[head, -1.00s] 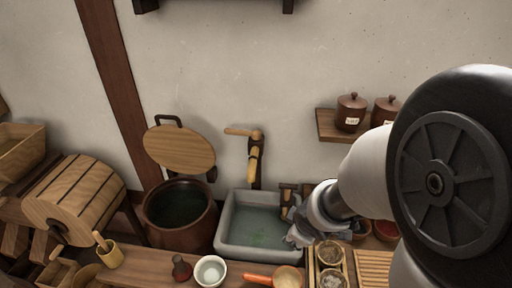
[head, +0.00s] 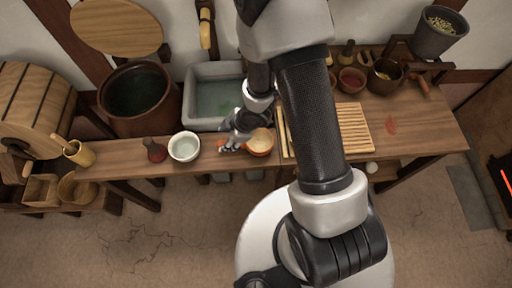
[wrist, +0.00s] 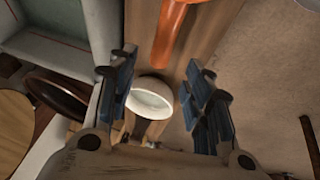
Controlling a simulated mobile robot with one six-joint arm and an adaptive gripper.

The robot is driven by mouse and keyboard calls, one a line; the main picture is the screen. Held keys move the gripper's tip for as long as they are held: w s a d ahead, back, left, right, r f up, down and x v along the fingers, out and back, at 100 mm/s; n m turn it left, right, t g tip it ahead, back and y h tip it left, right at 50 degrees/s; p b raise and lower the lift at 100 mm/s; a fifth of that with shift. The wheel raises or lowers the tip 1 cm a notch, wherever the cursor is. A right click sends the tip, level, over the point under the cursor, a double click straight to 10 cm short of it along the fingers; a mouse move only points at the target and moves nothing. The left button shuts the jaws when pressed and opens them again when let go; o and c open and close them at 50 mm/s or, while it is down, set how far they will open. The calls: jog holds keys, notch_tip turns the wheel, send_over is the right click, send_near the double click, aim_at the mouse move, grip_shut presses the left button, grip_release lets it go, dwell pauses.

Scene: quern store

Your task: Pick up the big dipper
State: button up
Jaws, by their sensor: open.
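The big dipper (head: 261,143) lies on the wooden bench, with an orange bowl and an orange handle pointing left. My gripper (head: 234,143) is over its handle side and partly hides it in the head view. In the wrist view, the orange handle (wrist: 170,38) comes down from the top edge and its end reaches the space just ahead of my open, empty fingers (wrist: 162,72). The dipper's bowl is almost wholly out of that view. I cannot tell the exact height of the fingers above the handle.
A white bowl (head: 184,146) and a dark red pestle-like object (head: 154,151) stand left of the dipper. The white bowl also shows between my fingers in the wrist view (wrist: 150,100). A grey sink (head: 188,98) lies behind, and a slatted board (head: 355,128) to the right.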

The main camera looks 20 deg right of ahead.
jog(key=shift+b+x, duration=0.3)
jog(key=shift+x, duration=0.9)
jog(key=b+x, duration=0.1)
jog(key=x, duration=0.2)
jog(key=b+x, duration=0.1)
jog(key=x, duration=0.1)
jog(key=shift+d+f+b, duration=0.2)
jog(key=shift+d+b, duration=0.05)
jog(key=shift+b, duration=0.1)
jog(key=shift+r, duration=0.1)
grip_shut()
